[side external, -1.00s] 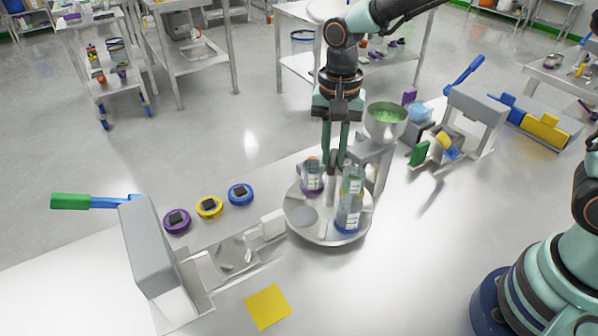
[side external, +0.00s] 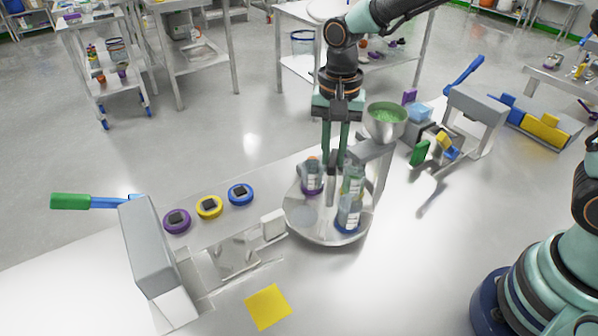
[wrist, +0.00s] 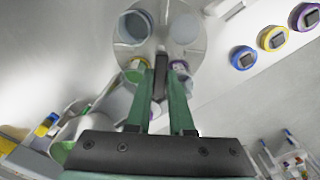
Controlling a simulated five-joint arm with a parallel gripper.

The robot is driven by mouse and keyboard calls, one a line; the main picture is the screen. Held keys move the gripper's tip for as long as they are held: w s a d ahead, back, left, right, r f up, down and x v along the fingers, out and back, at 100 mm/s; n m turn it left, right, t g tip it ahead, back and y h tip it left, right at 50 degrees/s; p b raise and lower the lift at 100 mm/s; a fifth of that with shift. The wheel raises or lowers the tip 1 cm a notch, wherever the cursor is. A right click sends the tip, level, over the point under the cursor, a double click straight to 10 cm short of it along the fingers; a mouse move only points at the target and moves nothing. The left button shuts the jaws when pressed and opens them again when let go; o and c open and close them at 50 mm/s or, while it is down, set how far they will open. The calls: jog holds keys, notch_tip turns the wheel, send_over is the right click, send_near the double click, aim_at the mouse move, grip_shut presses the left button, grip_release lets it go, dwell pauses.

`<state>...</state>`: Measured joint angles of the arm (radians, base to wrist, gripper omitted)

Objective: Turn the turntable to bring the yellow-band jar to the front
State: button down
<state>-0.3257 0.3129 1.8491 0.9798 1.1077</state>
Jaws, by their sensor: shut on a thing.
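The round grey turntable (side external: 325,237) stands on the bench and carries several clear jars. A purple-band jar (side external: 311,180) is at its back left and a blue-band jar (side external: 348,217) at its front right. Another jar (side external: 353,180) stands behind the blue one; it shows a greenish-yellow rim in the wrist view (wrist: 136,74), but its band colour is unclear. The front-left place on the turntable is bare. My gripper (side external: 335,168) points down between the jars, shut on a slim grey upright part near the turntable's middle, partly hidden by the fingers.
Purple, yellow and blue round pieces (side external: 209,207) lie in a row left of the turntable. A funnel (side external: 386,122) on a grey stand rises close behind at right. A yellow square (side external: 268,306) lies at front. Grey frames with coloured handles stand at both sides.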

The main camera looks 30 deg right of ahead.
jog(key=shift+r+n, duration=0.1)
jog(key=shift+n, duration=8.9)
jog(key=c, duration=0.8)
grip_release()
